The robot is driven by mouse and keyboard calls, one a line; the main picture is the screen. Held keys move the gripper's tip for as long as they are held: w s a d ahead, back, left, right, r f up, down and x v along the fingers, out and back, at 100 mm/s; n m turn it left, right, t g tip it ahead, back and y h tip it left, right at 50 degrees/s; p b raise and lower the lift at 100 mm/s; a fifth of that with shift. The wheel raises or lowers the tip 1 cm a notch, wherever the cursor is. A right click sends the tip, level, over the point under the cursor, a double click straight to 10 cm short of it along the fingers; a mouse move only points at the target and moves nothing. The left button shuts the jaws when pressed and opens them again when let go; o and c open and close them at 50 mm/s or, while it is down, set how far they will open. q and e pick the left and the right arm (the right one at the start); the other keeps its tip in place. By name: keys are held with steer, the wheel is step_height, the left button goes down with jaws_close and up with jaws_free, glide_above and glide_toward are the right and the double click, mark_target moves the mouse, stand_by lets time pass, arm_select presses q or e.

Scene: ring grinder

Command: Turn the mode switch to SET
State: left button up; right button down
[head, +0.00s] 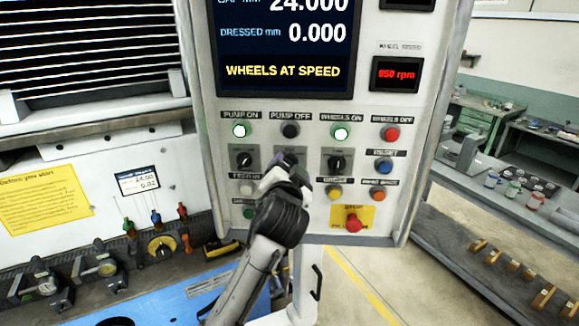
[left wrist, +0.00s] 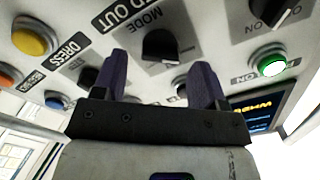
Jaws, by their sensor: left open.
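The mode switch (left wrist: 160,46) is a black rotary knob on a grey plate marked MODE, seen upside down in the left wrist view. Its set position cannot be read. My left gripper (left wrist: 160,66) is open, with one dark purple finger toward each side of the knob in that view. The knob appears between and just beyond the fingertips; contact cannot be made out. In the head view my left gripper (head: 284,166) is in front of the middle knob of the panel's row and hides most of it. My right gripper is not in view.
The control panel (head: 390,222) has black knobs to the left (head: 244,159) and right (head: 338,162) of my gripper. Lit green buttons (head: 240,131) are above, and a red stop button (head: 353,223) is below. The screen (head: 285,50) reads WHEELS AT SPEED.

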arm_select(q)
steer(key=shift+w, duration=0.5)
steer(key=c, duration=0.9)
steer(key=shift+r+m+p, duration=0.15)
steer(key=shift+m+p, duration=0.35)
steer(key=shift+p, duration=0.25)
steer(key=m+p, duration=0.4)
steer(key=shift+f+m+p, duration=0.2)
steer(key=shift+m+p, duration=1.9)
steer(key=shift+m, duration=0.3)
